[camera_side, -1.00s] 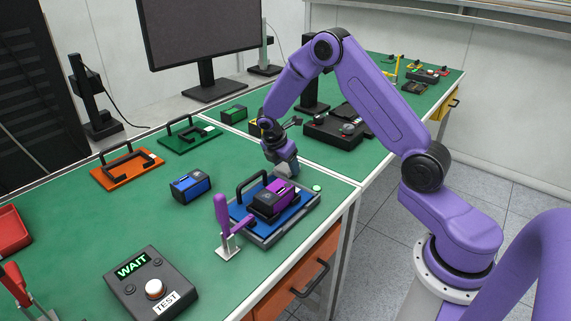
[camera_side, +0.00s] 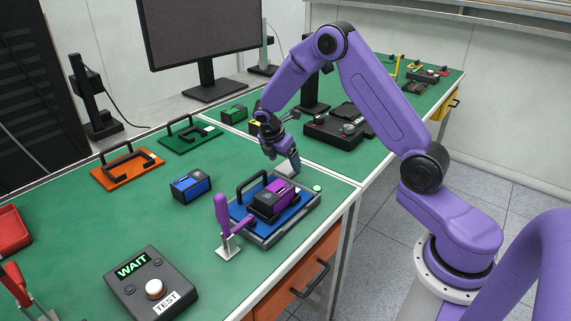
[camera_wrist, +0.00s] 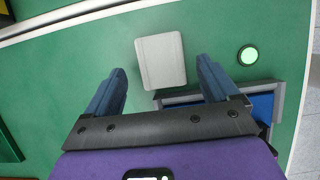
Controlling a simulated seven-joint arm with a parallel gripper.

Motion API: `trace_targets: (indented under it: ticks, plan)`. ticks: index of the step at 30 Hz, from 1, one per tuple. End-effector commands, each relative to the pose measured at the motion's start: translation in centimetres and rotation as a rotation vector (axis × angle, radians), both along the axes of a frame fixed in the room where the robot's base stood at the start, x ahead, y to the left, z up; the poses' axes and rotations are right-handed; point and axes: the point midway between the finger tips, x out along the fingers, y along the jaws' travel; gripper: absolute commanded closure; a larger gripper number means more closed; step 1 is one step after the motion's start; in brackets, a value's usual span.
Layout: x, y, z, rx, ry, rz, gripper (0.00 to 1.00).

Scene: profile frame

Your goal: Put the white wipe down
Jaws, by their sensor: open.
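The white wipe (camera_wrist: 161,61) is a pale grey-white square lying flat on the green bench mat in the wrist view. It also shows in the side view (camera_side: 285,169), just behind the blue fixture. My gripper (camera_wrist: 160,68) is open, with one finger on each side of the wipe and a gap to both. In the side view my gripper (camera_side: 292,163) hangs just above the wipe, and its fingers partly cover it.
A grey-edged tray (camera_side: 275,236) with a blue plate and a purple-black part stands right in front. A lit green button (camera_wrist: 248,55) is right of the wipe. A blue block (camera_side: 191,186) lies to the left. A black test box (camera_side: 151,285) is at the front.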

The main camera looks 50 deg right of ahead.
Motion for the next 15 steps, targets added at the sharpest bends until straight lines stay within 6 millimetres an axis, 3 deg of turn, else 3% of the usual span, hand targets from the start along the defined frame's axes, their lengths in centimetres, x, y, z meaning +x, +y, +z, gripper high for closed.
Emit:
trace_targets:
  ticks: [9, 15]
  plan:
    - [0.1, 2.5, 6.0, 0.001, -0.005, 0.001, 0.12]
    - [0.1, 3.4, 8.1, 0.0, -0.002, 0.001, 0.12]
